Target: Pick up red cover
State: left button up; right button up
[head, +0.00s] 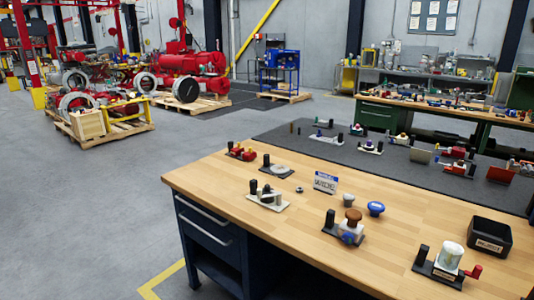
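Neither of my grippers shows in the head view. A small red part (242,153) sits on a dark base with black posts at the far left corner of the wooden workbench (230,180). Other red pieces (459,169) stand on the dark mat at the right, and a red box-like piece (498,177) stands beside them. A white-bodied fixture with a red handle (472,272) is at the lower right. I cannot tell which red piece is the red cover; they are too small to make out.
The bench holds a brown-and-blue valve fixture (347,228), a blue knob (376,208), a small sign (326,183), a pale plate with black posts (267,198) and a black bin (489,237). Grey floor (90,210) is open left of the bench.

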aim_at(236, 152)
jog(key=i+j+z, duration=0.5)
jog(key=j+z, duration=0.25)
jog(key=i+j+z, duration=0.25)
jog(key=j, duration=0.15)
jog(key=k, duration=0.1)
